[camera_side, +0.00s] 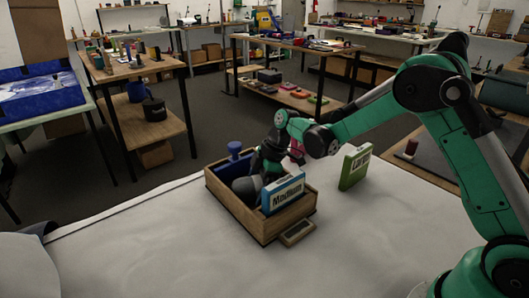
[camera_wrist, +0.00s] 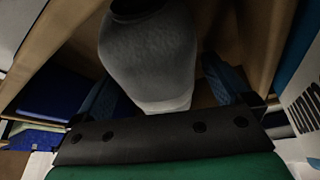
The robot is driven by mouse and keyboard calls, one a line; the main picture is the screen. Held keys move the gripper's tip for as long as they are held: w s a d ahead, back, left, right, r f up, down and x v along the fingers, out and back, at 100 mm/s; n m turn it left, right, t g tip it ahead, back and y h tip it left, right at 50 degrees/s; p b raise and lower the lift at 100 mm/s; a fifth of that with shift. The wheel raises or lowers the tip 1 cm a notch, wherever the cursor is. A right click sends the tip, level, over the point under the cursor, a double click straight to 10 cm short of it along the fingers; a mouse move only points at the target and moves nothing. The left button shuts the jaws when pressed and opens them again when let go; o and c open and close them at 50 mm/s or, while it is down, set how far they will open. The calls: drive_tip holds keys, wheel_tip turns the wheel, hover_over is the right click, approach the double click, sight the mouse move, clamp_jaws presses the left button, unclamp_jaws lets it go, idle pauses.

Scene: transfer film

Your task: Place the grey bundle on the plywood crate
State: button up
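The plywood crate (camera_side: 262,227) stands on the white-covered table, an open wooden box. The grey bundle (camera_side: 246,188) is inside its walls, partly hidden by my gripper (camera_side: 266,172), which points down into the crate. In the wrist view the bundle (camera_wrist: 150,55) is a rounded grey shape with a dark top and a pale lower end. My gripper's blue fingers (camera_wrist: 165,85) are apart, one on each side of it, with a dark gap showing on the right. Whether the bundle rests on the crate floor is hidden.
A blue-and-white box marked "Medium" (camera_side: 284,192) and a blue knobbed object (camera_side: 235,160) are also in the crate. A small device (camera_side: 297,233) lies against its front right. A green box (camera_side: 354,167) stands to the right. The front of the table is clear.

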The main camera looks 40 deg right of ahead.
drive_tip(key=v, duration=1.1)
drive_tip(key=shift+s+d+r, duration=0.15)
drive_tip(key=shift+s+r, duration=0.05)
drive_tip(key=shift+r, duration=0.5)
drive_tip(key=s+r+m, duration=0.1)
drive_tip(key=s+m, duration=0.1)
drive_tip(key=s+a+r+m+t+h, duration=0.1)
drive_tip(key=s+m, duration=0.1)
drive_tip(key=s+r+m+t+h, duration=0.1)
drive_tip(key=s+m, duration=0.1)
drive_tip(key=shift+s+a, duration=0.25)
drive_tip(key=shift+a, duration=0.1)
drive_tip(key=s+f+m+t+h, duration=0.2)
drive_tip(key=s+m+t, duration=0.1)
drive_tip(key=s+m, duration=0.4)
drive_tip(key=shift+s+a, duration=0.15)
drive_tip(key=shift+a, duration=0.05)
